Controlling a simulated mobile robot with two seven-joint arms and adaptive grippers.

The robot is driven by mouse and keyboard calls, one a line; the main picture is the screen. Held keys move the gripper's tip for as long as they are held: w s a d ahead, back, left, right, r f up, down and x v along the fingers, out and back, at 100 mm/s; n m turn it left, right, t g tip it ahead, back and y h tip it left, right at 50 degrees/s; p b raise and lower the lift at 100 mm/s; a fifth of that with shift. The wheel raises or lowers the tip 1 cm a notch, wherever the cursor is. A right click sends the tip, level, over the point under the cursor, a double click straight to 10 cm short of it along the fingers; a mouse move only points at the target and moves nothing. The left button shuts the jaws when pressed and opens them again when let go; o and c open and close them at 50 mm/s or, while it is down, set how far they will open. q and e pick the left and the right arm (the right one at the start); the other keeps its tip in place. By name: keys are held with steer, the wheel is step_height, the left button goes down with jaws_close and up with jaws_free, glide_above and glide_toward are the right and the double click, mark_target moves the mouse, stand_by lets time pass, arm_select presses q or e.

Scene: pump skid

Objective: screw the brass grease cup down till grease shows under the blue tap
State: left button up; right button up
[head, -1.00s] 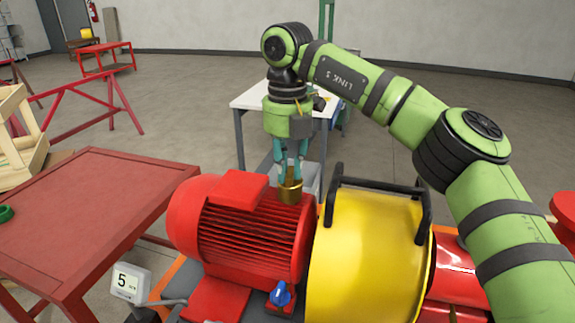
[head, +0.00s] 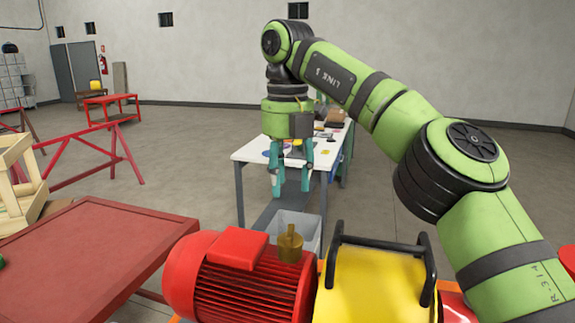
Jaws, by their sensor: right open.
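The brass grease cup (head: 289,246) stands upright at the top of the red motor (head: 240,280), near its right end. My right gripper (head: 291,188) hangs above the cup, pointing down. Its teal fingers are apart and empty, with a clear gap between the fingertips and the top of the cup. The blue tap is below the bottom edge of the view, so I cannot see whether any grease shows under it. My left gripper is not in view.
The yellow guard (head: 372,285) with black handles stands just right of the motor. A red table (head: 85,250) is at the left. A grey bin (head: 300,225) and a white-topped workbench (head: 250,150) are behind the cup. Open floor lies further back.

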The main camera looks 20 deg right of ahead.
steer(key=shift+r, duration=1.15)
stand_by(0.5)
